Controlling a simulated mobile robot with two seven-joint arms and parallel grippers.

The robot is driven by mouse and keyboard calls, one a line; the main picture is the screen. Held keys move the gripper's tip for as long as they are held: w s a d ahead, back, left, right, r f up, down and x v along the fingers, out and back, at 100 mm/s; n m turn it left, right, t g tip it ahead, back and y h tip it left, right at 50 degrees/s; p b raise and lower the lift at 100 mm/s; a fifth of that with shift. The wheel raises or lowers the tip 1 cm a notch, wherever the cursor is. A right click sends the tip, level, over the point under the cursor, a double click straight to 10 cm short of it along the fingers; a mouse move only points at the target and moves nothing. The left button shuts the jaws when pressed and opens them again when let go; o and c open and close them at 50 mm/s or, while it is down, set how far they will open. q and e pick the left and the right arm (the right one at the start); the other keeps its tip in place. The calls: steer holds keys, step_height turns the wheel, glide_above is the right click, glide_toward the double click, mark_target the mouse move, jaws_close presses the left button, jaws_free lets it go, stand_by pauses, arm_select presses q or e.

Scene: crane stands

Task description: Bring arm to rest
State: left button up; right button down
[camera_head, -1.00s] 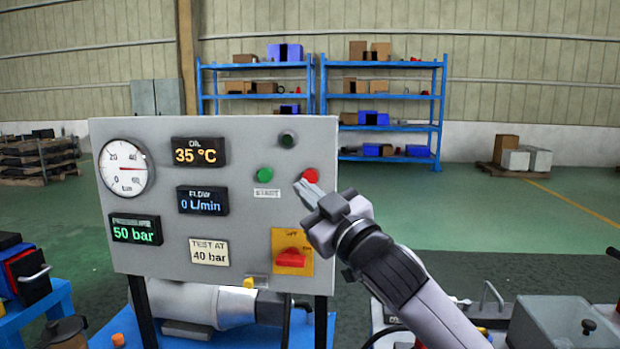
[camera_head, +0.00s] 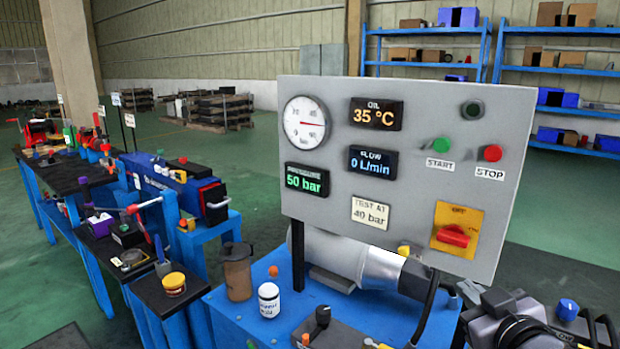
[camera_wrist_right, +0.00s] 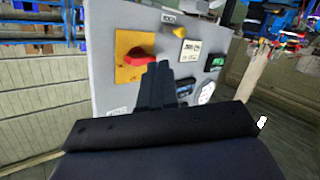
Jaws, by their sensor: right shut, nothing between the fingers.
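My right arm shows at the lower right of the head view, with its gripper (camera_head: 472,292) low in front of the panel's lower right edge. In the right wrist view the two dark fingers (camera_wrist_right: 159,75) are together with nothing between them. They point toward the grey control panel (camera_head: 330,210), which also fills the middle of the wrist view (camera_wrist_right: 108,75). The red rotary switch (camera_head: 453,236) on its yellow plate shows beside the fingertips in the wrist view (camera_wrist_right: 138,54). Whether the fingers touch anything cannot be told. My left gripper is not in view.
The panel reads 50 bar and 0 L/min, with a green start button (camera_head: 441,144) and red stop button (camera_head: 493,153). Below it a blue bench (camera_head: 243,310) holds a white bottle (camera_head: 269,300) and a brown canister (camera_head: 238,272).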

steer(key=s+a+f+m+g, duration=0.1)
steer(key=s+f+g, duration=0.5)
steer(key=s+f, duration=0.65)
steer(key=s+a+f+m+g, duration=0.15)
steer(key=s+f+g, duration=0.45)
steer(key=s+f, duration=0.65)
steer(key=w+a+f+t+y, duration=0.2)
steer(key=w+a+f+t, duration=0.1)
steer(key=f+t, duration=0.3)
steer(key=shift+w+f+n+t, duration=0.3)
steer(key=shift+w+n+t, duration=0.1)
steer(key=shift+w, duration=0.15)
